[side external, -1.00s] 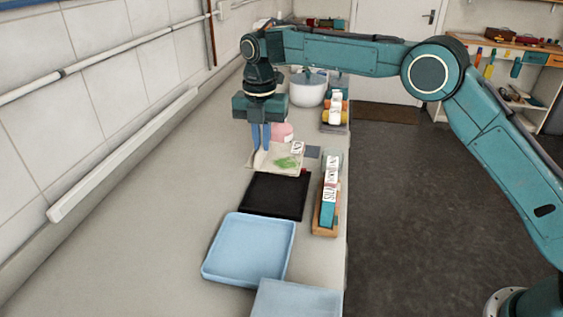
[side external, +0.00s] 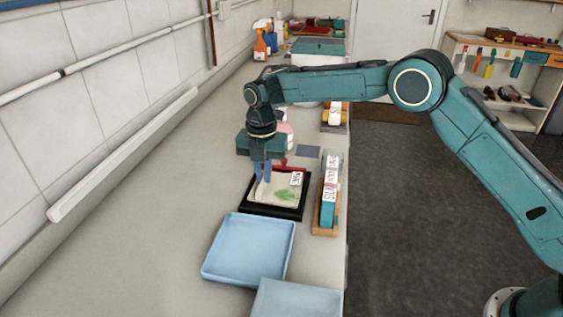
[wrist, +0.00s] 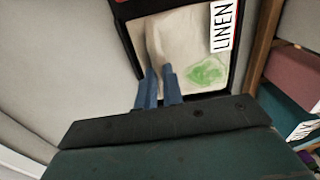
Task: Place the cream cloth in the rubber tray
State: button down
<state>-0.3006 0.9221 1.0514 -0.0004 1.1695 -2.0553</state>
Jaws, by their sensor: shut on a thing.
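The cream cloth (side external: 283,196) has a green patch and a white LINEN label. It lies flat over the floor of the black rubber tray (side external: 272,212), inside its rim, in the side view. In the wrist view the cloth (wrist: 187,52) also sits within the dark tray rim (wrist: 127,40). My gripper (side external: 262,186) points down and is shut on a pinched fold at the cloth's left part. Its blue fingers (wrist: 159,85) show at the fold in the wrist view. Whether the whole cloth rests on the tray floor is hard to tell.
A light blue tray (side external: 250,250) stands in front, with another pale tray (side external: 297,300) overlapping nearer. A wooden rack of labelled items (side external: 327,195) stands close on the right. Spray bottles (side external: 261,42) are at the back. Free counter lies to the left.

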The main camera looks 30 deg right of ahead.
aim_at(263, 175)
jog(key=shift+f, duration=0.45)
jog(key=shift+f, duration=0.1)
jog(key=c, duration=1.5)
grip_release()
jog(key=shift+c, duration=0.2)
notch_tip(263, 175, up, 12)
